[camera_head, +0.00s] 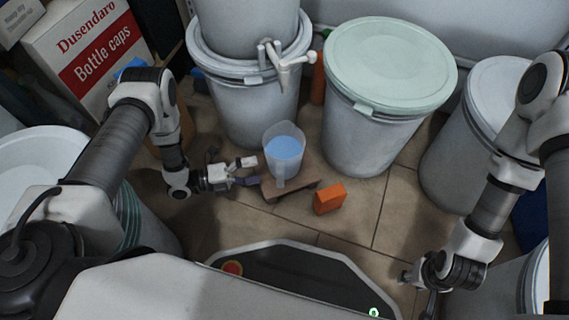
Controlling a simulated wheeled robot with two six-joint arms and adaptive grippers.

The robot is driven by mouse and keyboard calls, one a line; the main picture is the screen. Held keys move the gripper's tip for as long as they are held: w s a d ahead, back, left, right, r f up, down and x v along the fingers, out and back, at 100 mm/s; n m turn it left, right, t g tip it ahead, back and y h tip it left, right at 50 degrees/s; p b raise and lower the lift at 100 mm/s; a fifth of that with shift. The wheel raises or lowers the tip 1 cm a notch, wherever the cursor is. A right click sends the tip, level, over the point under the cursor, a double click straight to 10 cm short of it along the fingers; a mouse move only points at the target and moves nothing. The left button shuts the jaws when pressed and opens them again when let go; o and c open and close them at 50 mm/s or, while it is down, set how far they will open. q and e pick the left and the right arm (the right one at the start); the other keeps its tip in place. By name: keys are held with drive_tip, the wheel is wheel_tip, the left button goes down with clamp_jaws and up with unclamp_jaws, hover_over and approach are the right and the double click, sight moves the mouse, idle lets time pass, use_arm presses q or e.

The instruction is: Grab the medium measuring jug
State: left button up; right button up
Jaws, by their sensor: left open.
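A translucent measuring jug (283,157) with blue inside it stands upright on a small low wooden stand (314,178) near the middle of the view. Its handle side faces my base. My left gripper (252,171) is just left of the jug at about the height of its lower part, open and empty, with its fingers pointing towards it. Whether a finger touches the jug I cannot tell. My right gripper (418,285) hangs low at the lower right, far from the jug, and its fingers are too dark and small to read.
An orange box (329,198) lies on the tiled floor right of the stand. A drum with a tap (245,105) and a drum with a pale green lid (389,66) stand behind. More drums flank both sides. A bottle caps carton (88,50) is at the upper left.

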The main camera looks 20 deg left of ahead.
sight(275, 170)
use_arm(q)
drive_tip(key=b+x, duration=0.1)
drive_tip(key=x, duration=0.1)
drive_tip(key=b+x, duration=0.2)
drive_tip(key=x, duration=0.1)
drive_tip(key=shift+d+f+b, duration=0.3)
drive_tip(key=shift+d+b, duration=0.05)
drive_tip(key=shift+d, duration=0.1)
drive_tip(key=shift+w+d+r, duration=0.1)
drive_tip(key=shift+d+r, duration=0.15)
clamp_jaws()
